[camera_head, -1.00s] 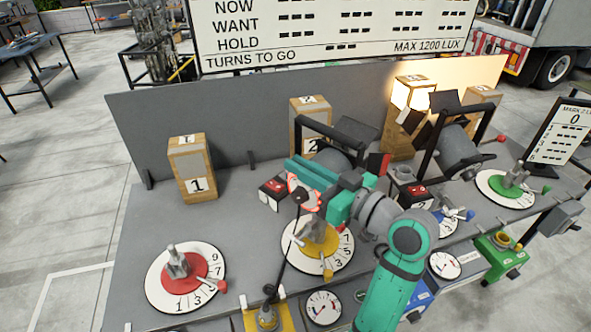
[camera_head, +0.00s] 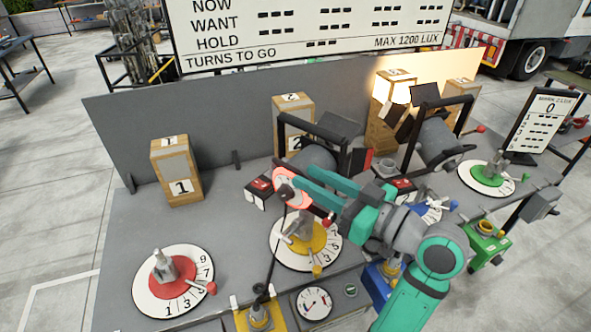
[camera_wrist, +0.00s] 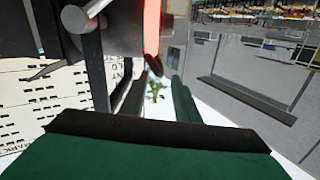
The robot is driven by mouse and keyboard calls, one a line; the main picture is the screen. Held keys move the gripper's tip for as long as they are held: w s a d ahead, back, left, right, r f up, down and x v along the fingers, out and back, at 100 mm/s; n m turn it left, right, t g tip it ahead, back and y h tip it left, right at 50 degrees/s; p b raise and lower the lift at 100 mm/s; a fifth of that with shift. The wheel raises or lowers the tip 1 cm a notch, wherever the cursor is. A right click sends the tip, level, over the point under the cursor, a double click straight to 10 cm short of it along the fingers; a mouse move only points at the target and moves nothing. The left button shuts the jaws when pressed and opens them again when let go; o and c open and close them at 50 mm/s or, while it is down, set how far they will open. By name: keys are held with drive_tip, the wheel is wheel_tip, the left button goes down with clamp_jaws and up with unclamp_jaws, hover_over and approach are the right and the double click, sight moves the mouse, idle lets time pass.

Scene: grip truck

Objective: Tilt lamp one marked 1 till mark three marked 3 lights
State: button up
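A dark lamp (camera_head: 310,158) hangs in a yoke left of centre, with a red-topped box (camera_head: 257,192) near its foot. The number on this box is too small to read. A round pinkish-red knob (camera_head: 288,182) is at the lamp's near side; it shows edge-on as a red strip (camera_wrist: 152,28) in the wrist view. My gripper (camera_head: 308,183) is at the knob's right, its two fingers (camera_wrist: 161,78) apart with a gap between. Whether they touch the knob I cannot tell. The third box from the left (camera_head: 384,128) is brightly lit at its top.
A second lamp (camera_head: 436,140) stands to the right. A box marked 1 (camera_head: 182,188) and a box marked 2 (camera_head: 291,110) stand along the grey back panel (camera_head: 225,125). Dials with red (camera_head: 172,284) and yellow (camera_head: 305,240) centres lie in front. A thin dark rod rises near the knob.

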drive_tip(key=shift+v, duration=1.7)
